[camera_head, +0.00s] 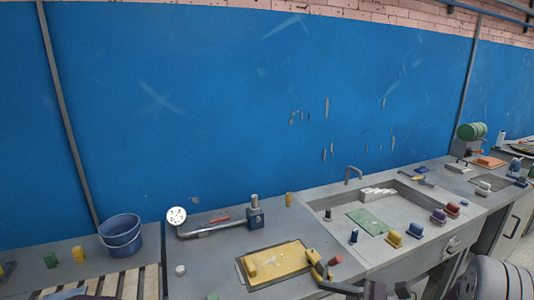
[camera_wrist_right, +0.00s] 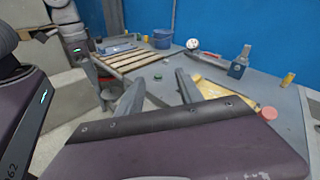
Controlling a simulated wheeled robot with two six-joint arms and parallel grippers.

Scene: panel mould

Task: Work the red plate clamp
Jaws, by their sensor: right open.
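The red-handled plate clamp (camera_head: 318,263) stands at the right edge of a yellow plate (camera_head: 285,256) lying on a dark base on the grey bench. Its red end (camera_head: 335,260) points to the right. In the right wrist view a round red end (camera_wrist_right: 268,113) shows at right, beyond the yellow plate (camera_wrist_right: 215,90). My right gripper (camera_wrist_right: 158,88) is open and empty, its two fingers apart, short of the plate and clamp. My left arm (camera_wrist_right: 88,62) shows at the left of the right wrist view; its fingers are too unclear to read.
A blue bucket (camera_head: 120,235) stands at left by wooden slats (camera_head: 130,284). A pipe with a white gauge (camera_head: 177,216) lies behind the plate. A green knob (camera_head: 213,296) is at the front edge. A sink (camera_head: 385,208) with several coloured blocks is at right.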

